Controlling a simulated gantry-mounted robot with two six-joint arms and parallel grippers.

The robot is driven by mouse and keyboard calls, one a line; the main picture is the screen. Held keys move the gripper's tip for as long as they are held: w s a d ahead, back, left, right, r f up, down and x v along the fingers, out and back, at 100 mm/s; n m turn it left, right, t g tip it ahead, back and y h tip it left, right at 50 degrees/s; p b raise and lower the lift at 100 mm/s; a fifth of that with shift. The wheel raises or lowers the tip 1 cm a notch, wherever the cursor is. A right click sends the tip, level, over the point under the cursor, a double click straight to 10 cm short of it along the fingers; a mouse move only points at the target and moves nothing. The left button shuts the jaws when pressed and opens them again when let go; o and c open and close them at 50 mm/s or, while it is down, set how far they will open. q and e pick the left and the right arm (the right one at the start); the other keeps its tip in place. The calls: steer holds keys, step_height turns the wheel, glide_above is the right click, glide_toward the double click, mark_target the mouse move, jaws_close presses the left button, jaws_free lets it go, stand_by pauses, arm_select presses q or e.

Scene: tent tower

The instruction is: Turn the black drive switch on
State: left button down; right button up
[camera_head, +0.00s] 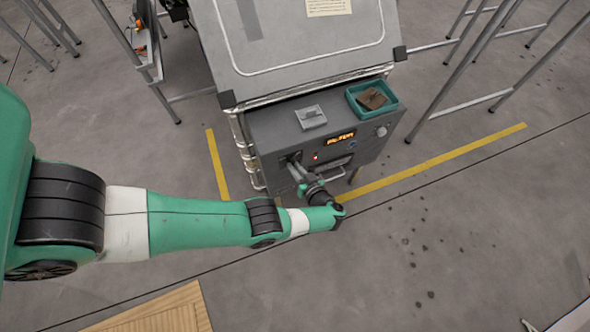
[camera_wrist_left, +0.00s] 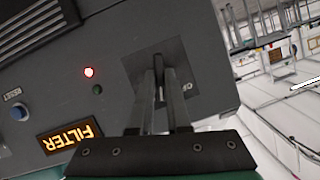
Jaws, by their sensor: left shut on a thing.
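The black drive switch sits on a dark square plate (camera_wrist_left: 160,68) on the machine's front panel. In the left wrist view my left gripper (camera_wrist_left: 162,72) reaches this plate, with its two fingers close together and shut on the switch. The fingers hide most of the switch, so its position cannot be told. In the head view my left gripper (camera_head: 295,165) is at the left part of the panel (camera_head: 335,165). A red lamp (camera_wrist_left: 89,72) is lit beside a dark green lamp (camera_wrist_left: 97,90). My right gripper is not in view.
An orange display (camera_head: 341,138) reads FILTER in the wrist view. A blue RESET button (camera_wrist_left: 18,112) is near it. A teal tray (camera_head: 388,108) with a brown item and a small grey block (camera_head: 311,117) sit on the ledge. Metal frame legs stand on both sides.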

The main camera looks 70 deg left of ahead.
arm_select(q)
steer(key=m+g+b, duration=0.1)
steer(key=m+b, duration=0.1)
steer(key=b, duration=0.1)
steer(key=m+g+b, duration=0.1)
steer(key=m+b, duration=0.1)
steer(key=b, duration=0.1)
steer(key=shift+w+f+g+y, duration=0.1)
steer(key=shift+f+g+y, duration=0.1)
steer(key=shift+g+y, duration=0.2)
stand_by(0.3)
steer(key=c, duration=0.9)
jaws_free()
steer(key=shift+r, duration=0.1)
steer(key=b+v, duration=0.3)
steer(key=v, duration=0.8)
steer(key=shift+w+d+b, duration=0.1)
steer(key=shift+d+b, duration=0.15)
steer(key=shift+b, duration=0.05)
